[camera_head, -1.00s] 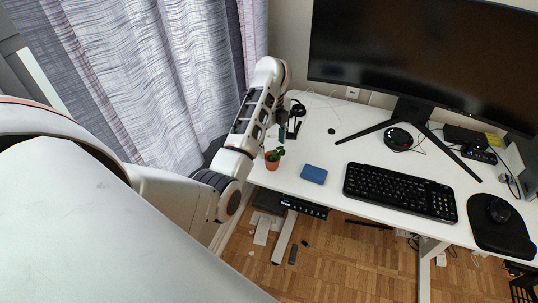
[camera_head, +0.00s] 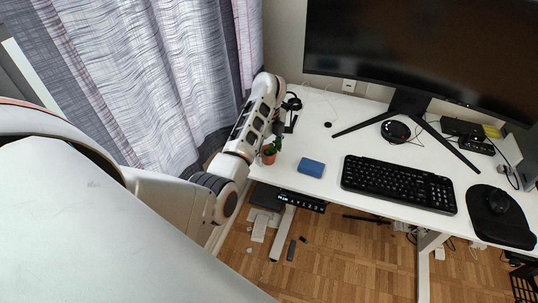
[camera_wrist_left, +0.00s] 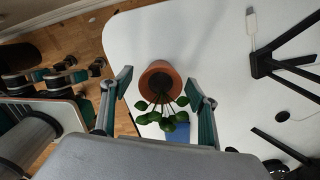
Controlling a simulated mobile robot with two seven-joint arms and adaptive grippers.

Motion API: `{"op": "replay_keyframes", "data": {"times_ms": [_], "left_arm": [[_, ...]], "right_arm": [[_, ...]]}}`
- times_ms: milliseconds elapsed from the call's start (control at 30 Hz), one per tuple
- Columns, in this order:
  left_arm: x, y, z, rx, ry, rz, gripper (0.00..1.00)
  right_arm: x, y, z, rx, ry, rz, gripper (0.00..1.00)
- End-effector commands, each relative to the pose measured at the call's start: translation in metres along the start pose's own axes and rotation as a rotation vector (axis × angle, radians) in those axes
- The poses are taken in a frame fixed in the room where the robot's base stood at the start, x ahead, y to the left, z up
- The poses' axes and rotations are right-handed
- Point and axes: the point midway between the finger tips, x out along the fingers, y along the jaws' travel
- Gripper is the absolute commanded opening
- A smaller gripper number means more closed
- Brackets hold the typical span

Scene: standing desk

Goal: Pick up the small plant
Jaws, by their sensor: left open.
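The small plant (camera_head: 268,157) stands upright in a terracotta pot at the left front edge of the white desk. The left wrist view shows its pot (camera_wrist_left: 160,72) and green leaves between the two fingers. My left gripper (camera_wrist_left: 160,79) is open, with one finger on each side of the plant and a visible gap to the pot. In the head view my arm bends over the desk corner beside the plant and mostly hides the gripper. My right gripper is not in view.
A blue box (camera_head: 311,168) lies right of the plant, with a black keyboard (camera_head: 398,185) farther right. A black stand with headphones (camera_head: 291,104) is behind the plant. The monitor (camera_head: 420,50) stands at the back. The desk (camera_head: 325,145) is clear between stand and box.

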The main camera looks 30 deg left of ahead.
Motion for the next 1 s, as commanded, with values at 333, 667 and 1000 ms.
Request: {"op": "replay_keyframes", "data": {"times_ms": [333, 667, 1000], "left_arm": [[-0.001, 0.0, 0.0, 0.0, 0.0, 0.0, 0.14], [-0.02, -0.001, 0.001, 0.0, -0.002, -0.002, 0.14], [-0.084, 0.0, 0.001, 0.0, -0.003, -0.001, 0.14]], "right_arm": [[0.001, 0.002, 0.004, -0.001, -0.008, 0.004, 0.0], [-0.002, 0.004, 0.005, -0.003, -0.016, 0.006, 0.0], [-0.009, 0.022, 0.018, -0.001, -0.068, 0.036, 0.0]]}}
